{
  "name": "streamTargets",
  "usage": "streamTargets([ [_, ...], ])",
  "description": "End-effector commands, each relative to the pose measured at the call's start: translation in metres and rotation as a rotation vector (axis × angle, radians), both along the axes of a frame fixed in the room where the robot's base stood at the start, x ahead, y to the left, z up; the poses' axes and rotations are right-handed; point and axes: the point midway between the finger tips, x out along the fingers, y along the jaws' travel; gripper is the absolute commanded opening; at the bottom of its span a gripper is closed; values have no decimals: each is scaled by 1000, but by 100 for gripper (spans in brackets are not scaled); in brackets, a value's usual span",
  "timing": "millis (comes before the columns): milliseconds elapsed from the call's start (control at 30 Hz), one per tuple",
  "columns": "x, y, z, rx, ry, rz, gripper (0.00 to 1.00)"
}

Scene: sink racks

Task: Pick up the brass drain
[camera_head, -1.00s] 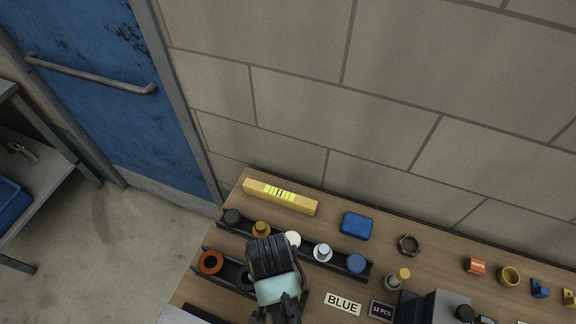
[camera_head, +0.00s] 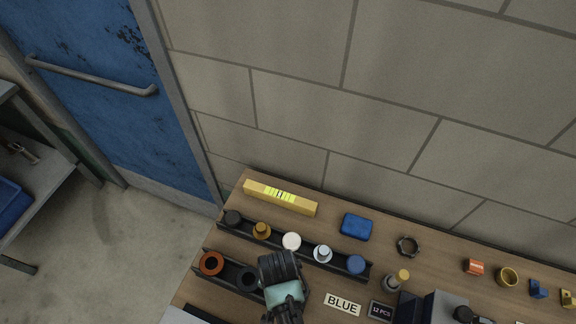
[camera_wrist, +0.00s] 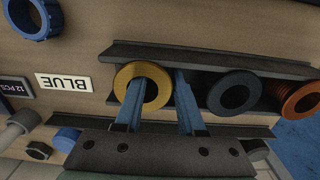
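The brass drain (camera_wrist: 124,80) is a gold-coloured ring in the front dark rack (camera_wrist: 210,54), seen in the wrist view. My gripper (camera_wrist: 161,77) is open, with two blue fingers pointing at the ring. The left finger crosses over the ring's hole and the right finger lies just past its right side. I cannot tell whether either finger touches it. In the head view my gripper (camera_head: 281,270) hangs over the right part of the front rack and hides the brass drain.
A black ring (camera_wrist: 234,92) and an orange ring (camera_wrist: 300,101) stand right of the brass one in the wrist view. The back rack (camera_head: 306,252) holds several stoppers, one of them brass-coloured (camera_head: 262,230). A BLUE label (camera_head: 342,304) lies right of my gripper.

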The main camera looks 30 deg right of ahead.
Motion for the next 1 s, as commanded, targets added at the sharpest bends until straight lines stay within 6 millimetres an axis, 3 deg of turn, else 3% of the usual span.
streamTargets([
  [33,0,0,0,0,0,0,29],
  [200,0,0,0,0,0,0,0],
  [733,0,0,4,0,0,0,0],
  [1000,1,0,44,-1,-5,0,0],
])
